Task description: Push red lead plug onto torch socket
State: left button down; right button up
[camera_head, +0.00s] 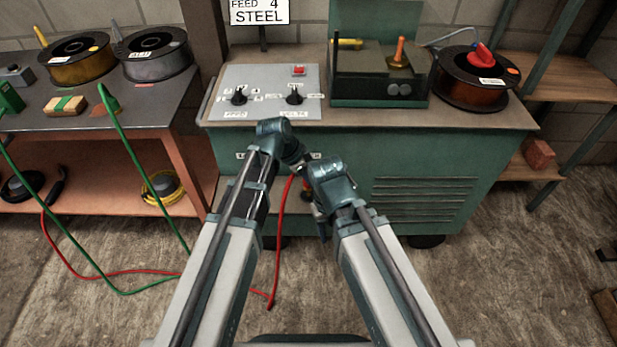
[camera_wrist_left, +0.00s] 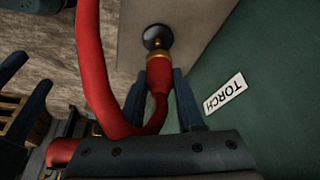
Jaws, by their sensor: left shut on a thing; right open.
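The red lead plug (camera_wrist_left: 158,80), with a brass collar, is between the fingers of my left gripper (camera_wrist_left: 160,92), which is shut on it. The plug's front end lines up with the dark round torch socket (camera_wrist_left: 156,36) and appears to meet it; I cannot tell how deep it sits. A white TORCH label (camera_wrist_left: 224,93) is on the green panel beside it. In the head view the plug and socket are mostly hidden behind my arms. My right gripper (camera_head: 320,222) is open and points down, in front of the green cabinet. Its dark fingers also show at the left wrist view's left edge.
The red lead (camera_head: 279,235) hangs from the cabinet front to the floor and loops close to my left gripper. The green cabinet (camera_head: 425,200) carries a control panel (camera_head: 266,82) and a wire spool (camera_head: 473,85). A green lead (camera_head: 150,190) hangs from the left bench.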

aim_at(308, 186)
pick_arm(q)
jog(key=shift+f+b, duration=1)
jog(key=shift+f, duration=0.4)
jog(key=shift+f+b, duration=0.55)
jog(key=shift+b, duration=0.05)
dwell(0.8)
jog(key=shift+c, duration=2.3)
grip_release()
jog(key=p+v, duration=1.2)
jog(key=v, duration=0.1)
jog(key=shift+a+r+p, duration=0.25)
jog(key=shift+r+p, duration=0.1)
jog(key=shift+p, duration=0.05)
